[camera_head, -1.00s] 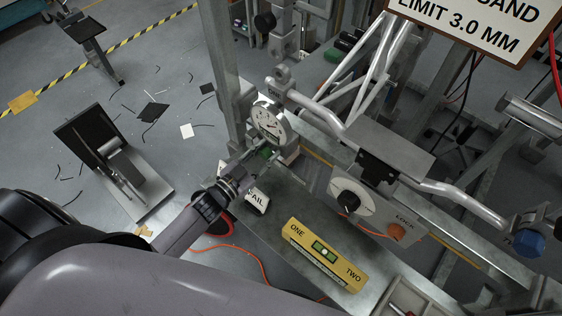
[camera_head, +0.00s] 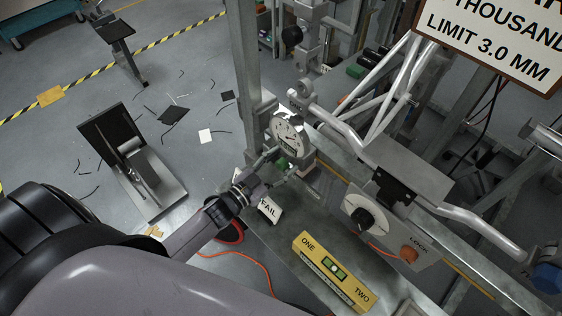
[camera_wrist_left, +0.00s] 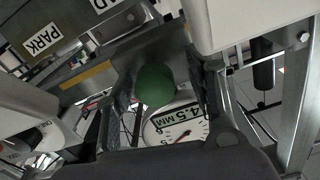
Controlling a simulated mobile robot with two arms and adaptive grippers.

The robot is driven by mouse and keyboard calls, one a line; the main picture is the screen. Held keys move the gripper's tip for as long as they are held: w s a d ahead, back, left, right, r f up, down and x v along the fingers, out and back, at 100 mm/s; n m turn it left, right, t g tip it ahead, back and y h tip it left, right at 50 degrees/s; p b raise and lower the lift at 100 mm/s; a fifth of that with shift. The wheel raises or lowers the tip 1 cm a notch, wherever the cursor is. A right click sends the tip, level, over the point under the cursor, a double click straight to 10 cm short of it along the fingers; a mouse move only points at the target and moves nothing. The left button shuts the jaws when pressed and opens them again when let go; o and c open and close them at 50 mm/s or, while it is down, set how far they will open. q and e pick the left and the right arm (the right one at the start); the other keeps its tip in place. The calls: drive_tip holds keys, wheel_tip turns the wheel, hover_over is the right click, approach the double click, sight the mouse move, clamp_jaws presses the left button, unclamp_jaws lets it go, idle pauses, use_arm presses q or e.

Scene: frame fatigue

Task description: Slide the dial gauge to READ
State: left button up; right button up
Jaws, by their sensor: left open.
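The dial gauge (camera_head: 288,131) has a round white face and stands by the upright post at the near end of the bench rail. In the left wrist view its face (camera_wrist_left: 176,124) carries a "4.5 MM" label. Its round green knob (camera_wrist_left: 153,85) sits between my left fingers, with gaps visible on both sides. My left gripper (camera_head: 279,169) is open at the knob, just below the dial. In the left wrist view a PARK label (camera_wrist_left: 42,40) and a partly cut-off label ending in D (camera_wrist_left: 103,4) lie on the rail. My right gripper is not in view.
A yellow level block (camera_head: 334,270) rests on the bench. A panel with a black knob (camera_head: 364,221) and a bicycle-like metal frame (camera_head: 400,170) stand to the right. A sign (camera_head: 495,40) hangs at upper right.

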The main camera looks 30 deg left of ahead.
use_arm(q)
drive_tip(key=v, duration=1.2)
